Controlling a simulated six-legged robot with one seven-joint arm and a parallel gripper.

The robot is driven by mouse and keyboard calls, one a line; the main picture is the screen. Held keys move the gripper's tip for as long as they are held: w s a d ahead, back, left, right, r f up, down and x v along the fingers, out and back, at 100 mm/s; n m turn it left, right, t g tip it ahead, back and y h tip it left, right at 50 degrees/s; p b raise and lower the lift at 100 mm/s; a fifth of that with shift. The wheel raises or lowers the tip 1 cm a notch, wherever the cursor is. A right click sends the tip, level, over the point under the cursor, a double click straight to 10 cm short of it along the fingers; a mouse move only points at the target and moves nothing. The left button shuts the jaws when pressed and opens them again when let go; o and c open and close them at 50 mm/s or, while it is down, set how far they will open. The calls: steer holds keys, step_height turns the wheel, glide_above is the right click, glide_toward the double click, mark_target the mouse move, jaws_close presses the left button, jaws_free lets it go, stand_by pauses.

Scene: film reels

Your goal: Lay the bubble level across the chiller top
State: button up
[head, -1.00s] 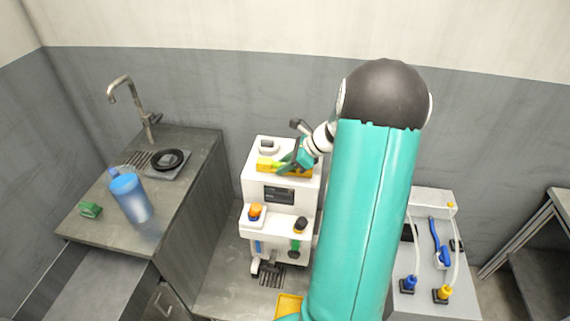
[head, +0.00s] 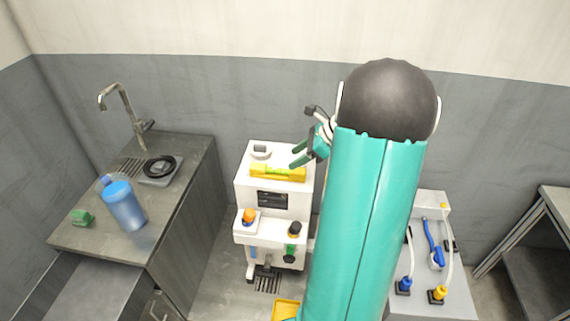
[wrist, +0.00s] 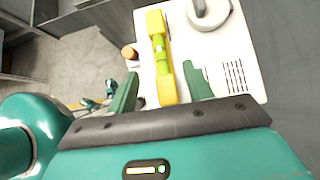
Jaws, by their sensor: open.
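The yellow bubble level (head: 277,173) with a green vial lies across the white chiller top (head: 290,152), near its front edge. In the wrist view the level (wrist: 160,57) lies flat on the chiller top (wrist: 245,60). My gripper (head: 298,157) is open and empty, just above and behind the level at its right part. In the wrist view my gripper's green fingers (wrist: 160,88) are spread on either side of the level's near end, and no contact shows. My teal arm hides the area right of the chiller.
A round grey fitting (head: 261,152) sits on the chiller top behind the level. Orange (head: 249,215) and black (head: 295,229) knobs are on the chiller front. A sink counter (head: 185,210) with a blue jug (head: 123,205) stands left. A white unit with blue and yellow fittings (head: 438,293) stands right.

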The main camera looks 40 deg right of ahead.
steer(key=a+r+n+g+h, duration=0.1)
steer(key=a+r+n, duration=0.25)
steer(key=a, duration=0.25)
steer(key=s+a+r+n+g, duration=0.1)
steer(key=a+r+n, duration=0.1)
steer(key=a+n, duration=0.3)
steer(key=a+r+n+g+h, duration=0.1)
steer(key=a+r+n, duration=0.2)
steer(key=a, duration=0.4)
steer(key=s+a+r+n+h, duration=0.1)
steer(key=s+a+n, duration=0.4)
steer(key=a+n, duration=0.3)
steer(key=s+a+r+n+t+h, duration=0.1)
steer(key=s+a+r+n+h, duration=0.1)
steer(key=s+a+n, duration=0.4)
steer(key=a+n, duration=0.2)
steer(key=n, duration=0.1)
steer(key=shift+a+t+h, duration=0.3)
steer(key=shift+a, duration=0.1)
steer(key=shift+a, duration=0.1)
